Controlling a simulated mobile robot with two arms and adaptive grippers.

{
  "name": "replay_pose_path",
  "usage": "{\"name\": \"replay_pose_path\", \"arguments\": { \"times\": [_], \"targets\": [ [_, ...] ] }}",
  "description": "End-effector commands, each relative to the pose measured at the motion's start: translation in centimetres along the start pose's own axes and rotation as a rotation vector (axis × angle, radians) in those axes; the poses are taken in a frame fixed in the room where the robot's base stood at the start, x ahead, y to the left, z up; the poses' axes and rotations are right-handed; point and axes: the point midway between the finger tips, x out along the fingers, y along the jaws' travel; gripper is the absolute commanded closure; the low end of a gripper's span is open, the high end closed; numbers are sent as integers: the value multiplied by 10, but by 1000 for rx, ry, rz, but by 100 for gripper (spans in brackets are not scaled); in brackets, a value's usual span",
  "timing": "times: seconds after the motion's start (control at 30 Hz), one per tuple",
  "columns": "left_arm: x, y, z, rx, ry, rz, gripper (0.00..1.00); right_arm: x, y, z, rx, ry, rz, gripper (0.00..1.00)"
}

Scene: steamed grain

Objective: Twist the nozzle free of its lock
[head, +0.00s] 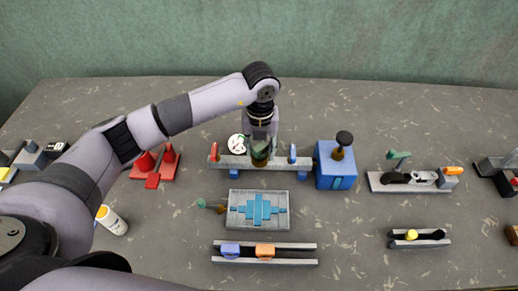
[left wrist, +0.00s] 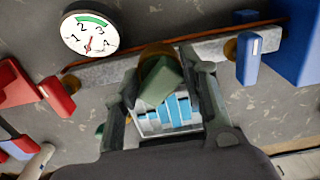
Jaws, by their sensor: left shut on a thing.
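The nozzle, a dark green and brown fitting (head: 260,156), sits at the middle of a long grey bar (head: 230,163). My left gripper (head: 262,144) reaches down onto it from above. In the left wrist view the gripper's fingers (left wrist: 168,92) are on either side of the nozzle (left wrist: 158,78), shut on it. The lock itself is hidden or cannot be told apart. A round white dial (head: 236,141) stands by the bar, left of the nozzle. A red lever (head: 213,152) is at the bar's left end and a blue lever (head: 292,154) at its right end. My right gripper is not in view.
A blue box with a dark knob (head: 335,170) stands close right of the bar. A grey block with a blue pattern (head: 280,218) lies in front. Red cones (head: 145,163) are at left. A white cylinder (head: 114,221) lies at front left. Bare table shows behind.

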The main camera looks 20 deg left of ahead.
Motion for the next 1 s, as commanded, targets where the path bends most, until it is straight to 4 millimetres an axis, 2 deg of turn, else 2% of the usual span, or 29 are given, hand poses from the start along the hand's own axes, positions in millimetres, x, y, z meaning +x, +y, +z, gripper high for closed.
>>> {"name": "replay_pose_path", "arguments": {
  "times": [0.1, 0.4, 0.7, 0.9, 0.93, 1.0],
  "targets": [
    [1, 0, -1, -75, 2, 1, 85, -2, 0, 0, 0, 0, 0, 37],
    [2, 0, -2, -97, 5, 3, 85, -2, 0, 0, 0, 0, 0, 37],
    [2, 1, -1, -317, 4, 4, 85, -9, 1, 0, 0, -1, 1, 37],
    [2, 1, 0, -326, 1, 4, 85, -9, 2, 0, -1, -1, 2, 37],
    [2, 1, 0, -326, 1, 4, 58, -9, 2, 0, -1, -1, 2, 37],
    [2, 1, 0, -325, 1, 4, 54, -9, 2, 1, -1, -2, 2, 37]
  ]
}}
